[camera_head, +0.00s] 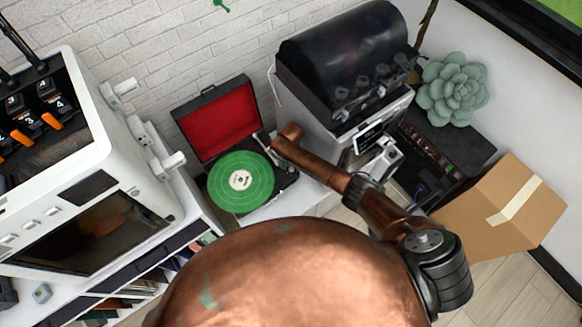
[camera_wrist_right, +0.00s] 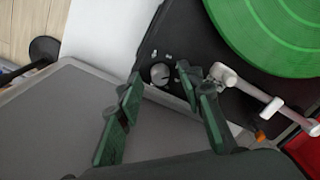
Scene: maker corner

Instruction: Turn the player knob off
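The record player (camera_head: 240,182) stands open on the white surface, with a green record on it and a red-lined lid raised behind. In the right wrist view its round grey knob (camera_wrist_right: 160,73) sits on the black deck, near the record and the white tonearm. My right gripper (camera_wrist_right: 169,86) is open, its green fingers on either side of the knob. I cannot tell whether they touch it. In the head view my copper right arm reaches over the player's right side, and the fingertips and knob cannot be made out. My left gripper is not in view.
A black-hooded machine (camera_head: 345,65) stands right of the player, with a cardboard box (camera_head: 505,210) and a succulent (camera_head: 452,90) farther right. A large white machine (camera_head: 90,190) stands at left. The tonearm (camera_wrist_right: 245,90) lies close to the right finger in the right wrist view.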

